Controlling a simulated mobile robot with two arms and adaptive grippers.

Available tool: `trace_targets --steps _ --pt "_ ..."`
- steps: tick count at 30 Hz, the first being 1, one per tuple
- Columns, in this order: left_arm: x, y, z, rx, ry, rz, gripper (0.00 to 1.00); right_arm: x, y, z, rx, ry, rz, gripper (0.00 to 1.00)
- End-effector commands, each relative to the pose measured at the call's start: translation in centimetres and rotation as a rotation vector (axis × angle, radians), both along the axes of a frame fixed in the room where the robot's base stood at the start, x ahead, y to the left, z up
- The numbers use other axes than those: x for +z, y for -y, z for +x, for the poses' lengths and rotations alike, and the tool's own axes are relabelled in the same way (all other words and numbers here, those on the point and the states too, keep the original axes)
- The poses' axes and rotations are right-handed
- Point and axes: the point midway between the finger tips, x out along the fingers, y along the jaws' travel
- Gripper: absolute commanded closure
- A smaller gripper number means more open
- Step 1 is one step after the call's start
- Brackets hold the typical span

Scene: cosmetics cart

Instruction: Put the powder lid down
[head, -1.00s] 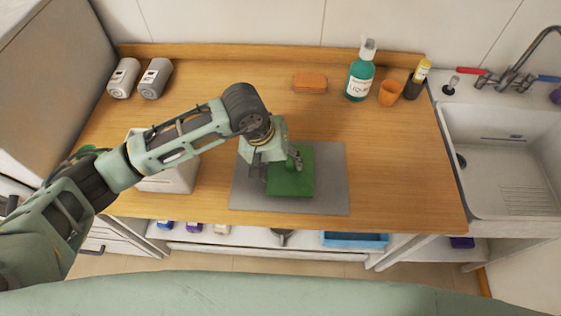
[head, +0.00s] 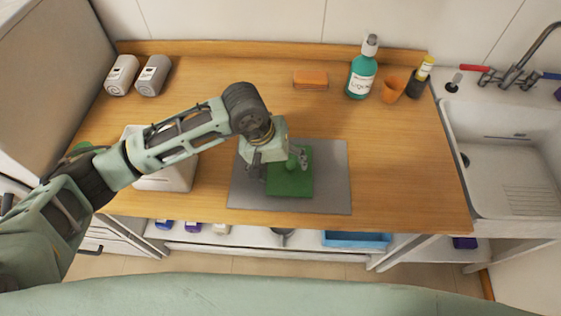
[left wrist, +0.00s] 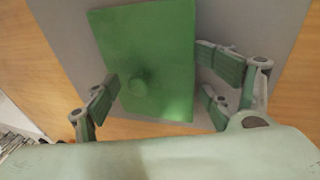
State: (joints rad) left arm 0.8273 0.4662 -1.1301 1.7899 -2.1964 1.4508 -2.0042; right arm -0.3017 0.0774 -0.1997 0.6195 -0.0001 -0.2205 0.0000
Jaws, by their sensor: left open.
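My right gripper is not in view.
A white box (head: 168,178) stands left of the mat, partly behind my arm. Two grey containers (head: 153,75), an orange sponge (head: 310,79), a green bottle (head: 361,72) and an orange cup (head: 393,88) stand along the back. A sink (head: 510,160) is at right. The counter right of the mat is clear.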

Motion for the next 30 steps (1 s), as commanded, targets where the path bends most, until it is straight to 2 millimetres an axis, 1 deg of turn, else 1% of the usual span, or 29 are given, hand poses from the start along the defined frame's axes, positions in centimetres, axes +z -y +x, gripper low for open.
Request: trace_targets --steps 8,11,15,16,18,24,30 --pt "0.2 0.0 0.0 0.0 -0.001 0.001 0.24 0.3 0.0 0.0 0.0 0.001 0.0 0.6" --pt "0.8 0.0 0.0 0.0 0.0 0.0 0.24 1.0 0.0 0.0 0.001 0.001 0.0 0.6" --pt "2.1 0.0 0.0 0.0 -0.001 -0.001 0.24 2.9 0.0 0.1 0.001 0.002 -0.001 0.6" --pt "2.1 -0.2 0.1 -0.001 0.006 -0.002 0.24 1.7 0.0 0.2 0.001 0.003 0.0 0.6" --pt "3.3 -0.7 0.0 -0.001 0.009 -0.001 0.24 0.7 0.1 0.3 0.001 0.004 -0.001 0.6" --pt "7.7 -1.8 -0.5 0.0 0.01 -0.001 0.24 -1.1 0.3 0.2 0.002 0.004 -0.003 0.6" --pt "11.2 -2.7 -1.0 0.001 0.008 -0.001 0.24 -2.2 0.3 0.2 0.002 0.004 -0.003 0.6"
